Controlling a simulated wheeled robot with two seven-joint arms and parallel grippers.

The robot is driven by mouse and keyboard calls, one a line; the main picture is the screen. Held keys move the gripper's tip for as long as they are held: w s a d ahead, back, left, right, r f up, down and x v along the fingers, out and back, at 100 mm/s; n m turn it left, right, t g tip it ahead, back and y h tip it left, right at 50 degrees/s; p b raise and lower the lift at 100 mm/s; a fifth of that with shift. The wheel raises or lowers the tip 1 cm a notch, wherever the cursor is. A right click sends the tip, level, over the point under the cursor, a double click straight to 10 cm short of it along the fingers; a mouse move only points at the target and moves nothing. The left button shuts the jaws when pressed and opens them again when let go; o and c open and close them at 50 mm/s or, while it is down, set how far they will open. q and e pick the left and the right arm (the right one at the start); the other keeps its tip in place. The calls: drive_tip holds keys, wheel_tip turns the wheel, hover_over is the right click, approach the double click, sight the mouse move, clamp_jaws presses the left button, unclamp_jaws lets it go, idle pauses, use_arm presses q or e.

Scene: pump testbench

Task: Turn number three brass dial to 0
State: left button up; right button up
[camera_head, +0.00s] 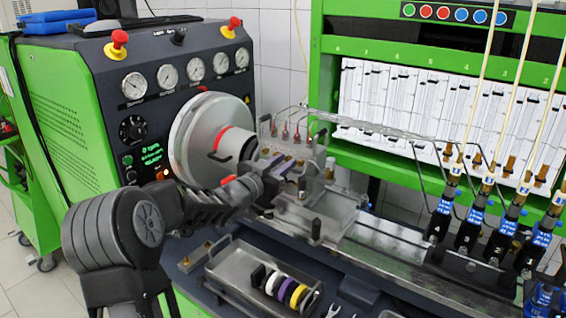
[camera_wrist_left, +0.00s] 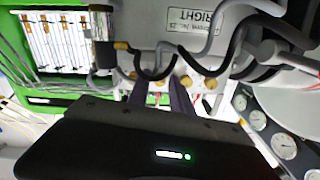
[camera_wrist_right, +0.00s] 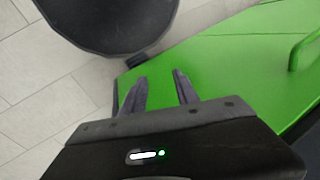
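The brass dials sit in a row on the pump block beside the big silver disc. In the head view, small brass parts (camera_head: 299,165) show just past my left gripper (camera_head: 279,172), which partly hides the row. In the left wrist view, several brass knobs (camera_wrist_left: 211,85) line the block's edge near dark curved hooks. My left gripper (camera_wrist_left: 158,82) has its two fingers apart at this row, with knobs close to both fingertips. I cannot tell contact, the dial numbers or their settings. My right gripper (camera_wrist_right: 158,78) is open and empty over the green cabinet side.
The silver disc (camera_head: 196,135) stands close to my left wrist. A metal tray (camera_head: 228,272) with white, purple and yellow rings lies in front below. Injectors with blue bands (camera_head: 470,217) stand along the rail at right. A gauge panel (camera_head: 180,75) is behind.

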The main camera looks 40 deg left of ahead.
use_arm(q)
drive_tip(key=shift+c, duration=0.3)
clamp_jaws()
